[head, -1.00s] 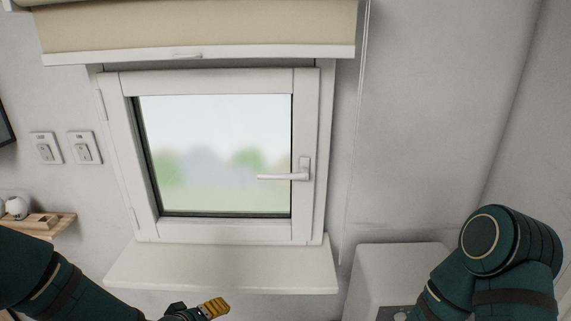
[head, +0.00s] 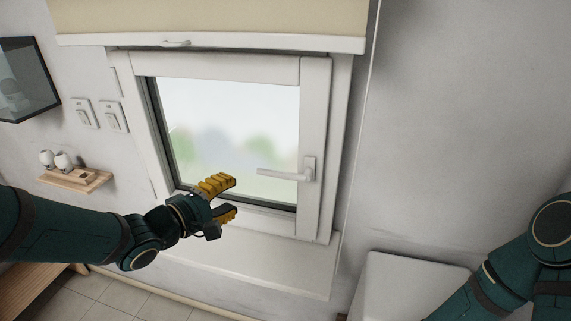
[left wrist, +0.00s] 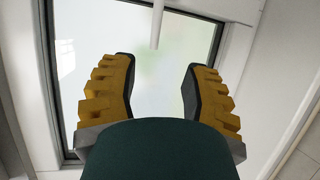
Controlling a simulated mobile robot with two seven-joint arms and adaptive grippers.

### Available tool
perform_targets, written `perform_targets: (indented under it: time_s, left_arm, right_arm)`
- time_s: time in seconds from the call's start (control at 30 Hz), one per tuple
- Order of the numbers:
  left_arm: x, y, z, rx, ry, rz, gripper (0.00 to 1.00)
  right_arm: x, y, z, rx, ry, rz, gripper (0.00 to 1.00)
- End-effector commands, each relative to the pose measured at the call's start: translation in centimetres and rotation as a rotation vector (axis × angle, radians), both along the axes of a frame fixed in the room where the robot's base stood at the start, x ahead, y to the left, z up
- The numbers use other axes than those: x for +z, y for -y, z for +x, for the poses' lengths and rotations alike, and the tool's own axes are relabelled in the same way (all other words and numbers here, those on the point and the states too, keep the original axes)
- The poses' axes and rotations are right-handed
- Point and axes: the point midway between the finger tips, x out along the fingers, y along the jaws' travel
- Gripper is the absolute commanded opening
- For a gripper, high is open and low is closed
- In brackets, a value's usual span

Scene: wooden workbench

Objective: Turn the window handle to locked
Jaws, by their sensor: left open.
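The white window handle (head: 284,174) is on the right side of the window sash (head: 312,120). Its lever lies horizontal and points left from its base plate. In the left wrist view the tip of the handle (left wrist: 157,26) shows at the top, ahead of the fingers. My left gripper (head: 235,198) is open and empty in front of the lower pane, left of the handle tip and apart from it. In the left wrist view its yellow-padded fingers (left wrist: 160,66) are spread wide. My right gripper is out of view; only part of that arm shows at right.
A white sill (head: 270,262) runs below the window. A rolled-down beige blind (head: 210,18) hangs above it. A white box-shaped unit (head: 410,285) stands at lower right. A small wooden shelf (head: 92,184) and switches (head: 100,114) are on the left wall.

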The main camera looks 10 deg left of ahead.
Motion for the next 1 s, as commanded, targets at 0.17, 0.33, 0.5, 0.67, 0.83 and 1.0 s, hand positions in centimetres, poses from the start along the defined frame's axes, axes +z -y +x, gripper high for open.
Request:
perform_targets:
  time_s: [0.17, 0.33, 0.5, 0.67, 0.83, 1.0]
  left_arm:
    - [0.5, 0.1, 0.1, -0.002, 0.003, -0.015, 0.47]
    - [0.0, 1.0, 1.9, -0.005, 0.002, -0.016, 0.47]
    - [-0.7, 2.4, 4.8, -0.006, 0.003, -0.017, 0.47]
    - [-1.2, 3.7, 7.7, -0.004, 0.003, -0.017, 0.47]
    - [-1.5, 4.8, 10.2, -0.004, 0.003, -0.017, 0.47]
    - [-1.8, 5.4, 11.7, -0.002, 0.002, -0.015, 0.47]
  right_arm:
    - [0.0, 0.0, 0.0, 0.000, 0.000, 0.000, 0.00]
    - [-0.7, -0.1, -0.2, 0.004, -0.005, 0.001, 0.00]
    - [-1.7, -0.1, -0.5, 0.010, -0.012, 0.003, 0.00]
    - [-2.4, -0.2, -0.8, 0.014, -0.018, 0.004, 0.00]
    - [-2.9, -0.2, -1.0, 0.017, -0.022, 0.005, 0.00]
    - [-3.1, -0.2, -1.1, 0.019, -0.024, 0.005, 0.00]
